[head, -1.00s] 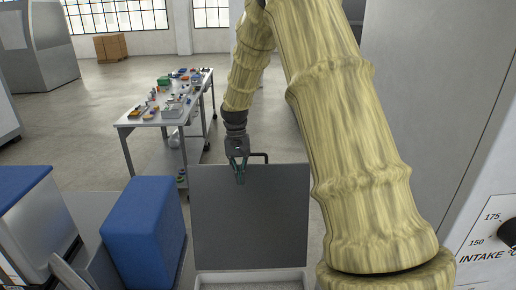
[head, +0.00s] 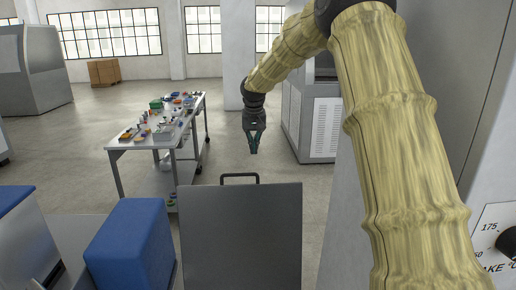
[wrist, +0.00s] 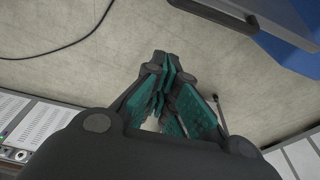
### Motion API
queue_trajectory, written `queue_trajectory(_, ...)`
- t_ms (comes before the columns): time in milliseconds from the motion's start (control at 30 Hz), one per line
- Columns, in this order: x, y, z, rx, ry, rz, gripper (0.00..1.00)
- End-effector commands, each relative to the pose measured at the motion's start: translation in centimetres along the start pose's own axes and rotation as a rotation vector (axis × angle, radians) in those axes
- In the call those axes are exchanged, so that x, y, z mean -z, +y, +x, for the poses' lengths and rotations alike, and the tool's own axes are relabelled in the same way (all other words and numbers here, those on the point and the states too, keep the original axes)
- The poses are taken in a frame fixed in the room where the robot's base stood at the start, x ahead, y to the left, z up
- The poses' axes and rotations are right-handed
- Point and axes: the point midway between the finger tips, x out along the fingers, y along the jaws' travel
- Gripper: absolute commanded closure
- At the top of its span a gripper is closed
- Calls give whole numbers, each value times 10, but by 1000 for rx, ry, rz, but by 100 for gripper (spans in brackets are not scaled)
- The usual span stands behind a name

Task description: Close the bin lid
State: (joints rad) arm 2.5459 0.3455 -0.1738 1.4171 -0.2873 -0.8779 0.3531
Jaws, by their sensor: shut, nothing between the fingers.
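The bin lid (head: 242,238) is a flat grey panel standing raised in the lower middle of the head view. Its dark bar handle (head: 240,178) sticks up from the top edge. My gripper (head: 254,150) hangs above and slightly right of the handle, pointing down, apart from the lid. It is shut and empty. In the wrist view my gripper's fingers (wrist: 165,65) are together, with bare floor beyond them. A grey panel edge (wrist: 215,15) shows at the top right there; I cannot tell for certain that it is the lid. The bin's opening is hidden in the head view.
A blue-topped box (head: 132,245) stands left of the lid, and another bin (head: 25,240) is farther left. A cart with several small items (head: 160,130) stands behind. A grey cabinet (head: 325,125) is behind on the right. The floor (head: 225,95) between is clear.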

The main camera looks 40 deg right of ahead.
Motion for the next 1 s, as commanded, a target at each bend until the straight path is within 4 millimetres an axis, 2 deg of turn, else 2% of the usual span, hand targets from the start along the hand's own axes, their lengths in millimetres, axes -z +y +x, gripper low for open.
queue_trajectory(300, -1, 1, 47, -1, -5, 2, 100)
queue_trajectory(567, -1, 1, 77, 0, -3, 0, 100)
queue_trajectory(733, -16, 0, 68, 1, -1, 1, 100)
queue_trajectory(1000, -35, 1, 64, 0, -2, 1, 100)
